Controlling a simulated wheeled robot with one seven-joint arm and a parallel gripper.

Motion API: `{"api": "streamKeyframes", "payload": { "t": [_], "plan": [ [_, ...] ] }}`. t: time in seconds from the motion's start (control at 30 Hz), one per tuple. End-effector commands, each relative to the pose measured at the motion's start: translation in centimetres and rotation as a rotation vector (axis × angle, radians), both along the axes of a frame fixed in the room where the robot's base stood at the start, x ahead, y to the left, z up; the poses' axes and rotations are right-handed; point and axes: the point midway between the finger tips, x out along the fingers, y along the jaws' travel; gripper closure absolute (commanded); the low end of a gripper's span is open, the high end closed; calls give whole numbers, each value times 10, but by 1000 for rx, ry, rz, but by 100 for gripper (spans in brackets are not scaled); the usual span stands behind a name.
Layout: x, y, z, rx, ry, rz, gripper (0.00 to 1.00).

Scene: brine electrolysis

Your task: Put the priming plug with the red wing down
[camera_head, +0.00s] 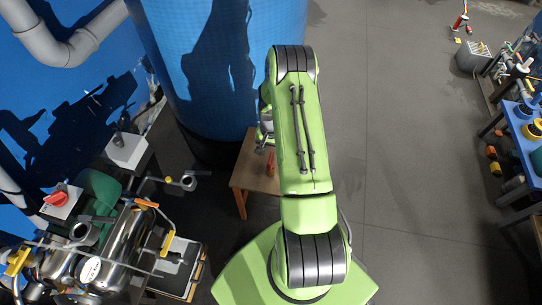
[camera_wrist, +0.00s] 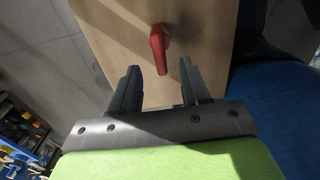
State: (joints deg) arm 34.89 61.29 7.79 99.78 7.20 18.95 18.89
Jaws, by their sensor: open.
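The priming plug's red wing (camera_wrist: 158,45) shows in the wrist view over the wooden top of a small table (camera_wrist: 205,35). The plug's lower body is mostly hidden by the wing. In the head view the red plug (camera_head: 270,168) stands on the same table (camera_head: 248,178), just left of my arm. My gripper (camera_wrist: 160,68) is open in the wrist view. The wing lies just beyond and between its two fingertips, with a gap on each side. In the head view my gripper (camera_head: 263,143) is small and partly hidden by my arm.
A large blue tank (camera_head: 215,70) stands behind the table. A pump (camera_head: 120,240) with pipes and a red-handled valve box (camera_head: 60,200) is at the left. A blue bench (camera_head: 525,125) is at the far right.

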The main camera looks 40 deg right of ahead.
Motion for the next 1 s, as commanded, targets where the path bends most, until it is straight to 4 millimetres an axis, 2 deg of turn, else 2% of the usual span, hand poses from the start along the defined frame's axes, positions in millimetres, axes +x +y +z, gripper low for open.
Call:
{"api": "streamKeyframes", "payload": {
  "t": [0.03,0.23,0.3,0.37,0.47,0.5,0.57,0.6,0.7,0.8,0.9,1.0],
  "plan": [
    [0,0,14,-2,-1,0,53],
    [1,1,36,-2,-2,5,53],
    [6,5,54,-12,-14,31,53],
    [12,12,83,-29,-35,75,53],
    [18,36,150,-66,-78,181,53],
    [17,48,177,-81,-98,227,53],
    [10,67,217,-102,-126,297,53],
    [3,81,242,-117,-148,343,53],
    [-24,117,299,-150,-205,462,53],
    [-63,151,343,-179,-268,578,53],
    [-110,179,372,-200,-333,693,53],
    [-153,198,385,-214,-393,794,53]
  ]
}}
